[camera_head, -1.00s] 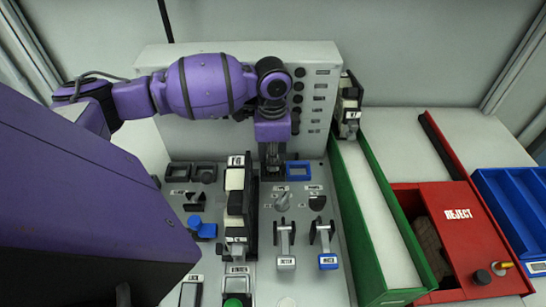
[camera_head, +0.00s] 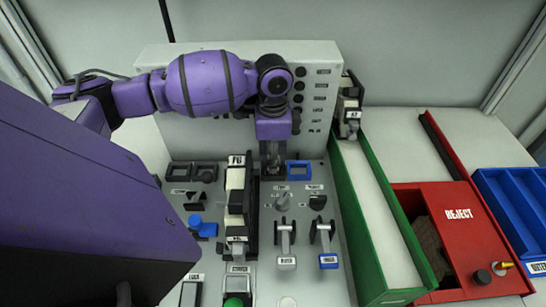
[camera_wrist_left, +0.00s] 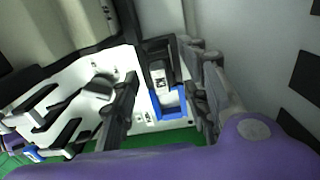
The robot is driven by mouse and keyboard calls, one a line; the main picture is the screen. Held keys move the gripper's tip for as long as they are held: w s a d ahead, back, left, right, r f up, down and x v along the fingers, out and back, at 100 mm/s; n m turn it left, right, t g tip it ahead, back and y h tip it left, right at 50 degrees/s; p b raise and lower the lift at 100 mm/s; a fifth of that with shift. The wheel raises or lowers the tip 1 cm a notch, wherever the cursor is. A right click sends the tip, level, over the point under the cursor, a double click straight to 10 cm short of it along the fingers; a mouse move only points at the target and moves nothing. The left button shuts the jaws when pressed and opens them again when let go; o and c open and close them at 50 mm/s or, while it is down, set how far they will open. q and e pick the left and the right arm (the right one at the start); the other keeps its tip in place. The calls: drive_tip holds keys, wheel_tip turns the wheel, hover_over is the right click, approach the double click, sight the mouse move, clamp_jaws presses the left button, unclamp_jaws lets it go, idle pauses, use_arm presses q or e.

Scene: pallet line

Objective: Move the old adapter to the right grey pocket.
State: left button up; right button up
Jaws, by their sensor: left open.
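My left gripper (camera_head: 272,162) points down at the back of the grey panel, just left of the blue-framed pocket (camera_head: 299,170). It is open. In the left wrist view its fingers (camera_wrist_left: 165,100) stand either side of a dark piece with a white label (camera_wrist_left: 160,82), which may be the old adapter; the blue frame (camera_wrist_left: 170,112) is beside it. I cannot tell whether the fingers touch the piece. Two dark-framed pockets sit at the panel's back left, the left one (camera_head: 178,171) and the right one (camera_head: 204,171). My right gripper is not in view.
A tall black-and-cream fixture (camera_head: 236,205) stands left of my gripper. Two toggle clamps (camera_head: 285,240) (camera_head: 326,240) are at the front. A green-walled channel (camera_head: 365,220), a red reject bin (camera_head: 459,232) and a blue tray (camera_head: 515,205) lie to the right. A grey cabinet (camera_head: 318,60) rises behind.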

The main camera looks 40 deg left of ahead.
use_arm(q)
wheel_tip(320, 180, up, 11)
drive_tip(key=shift+r+p, duration=0.2)
drive_tip(key=shift+p, duration=0.1)
